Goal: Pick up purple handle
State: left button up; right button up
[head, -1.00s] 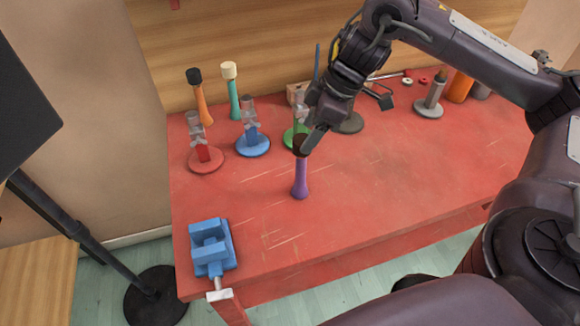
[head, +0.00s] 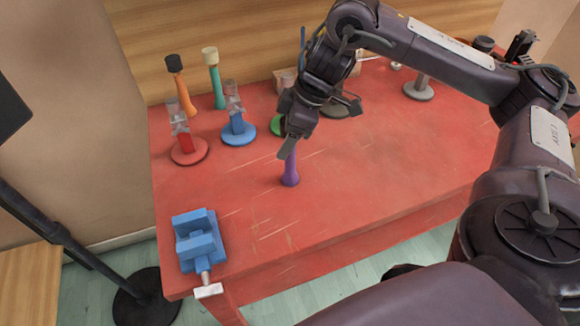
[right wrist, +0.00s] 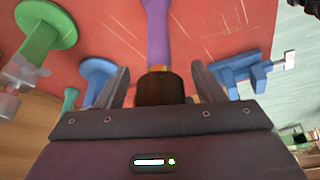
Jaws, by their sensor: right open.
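The purple handle (head: 290,172) stands upright on the red table, in front of the green stand. It also shows in the right wrist view (right wrist: 157,32), with a tan ring and a dark brown end. My right gripper (head: 289,147) is directly over the handle and hides its top in the head view. In the right wrist view its two fingers are apart, one on each side of the dark end, with visible gaps and no clear contact. My left gripper is not in view.
A blue vise (head: 198,240) sits at the table's (head: 330,200) front left corner. Red (head: 188,150) and blue (head: 238,132) stands are behind and left of the handle. Orange (head: 184,95) and teal (head: 216,85) handles stand at the back. The table's front middle is clear.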

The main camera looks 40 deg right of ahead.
grip_shut()
jog(key=shift+r, duration=0.1)
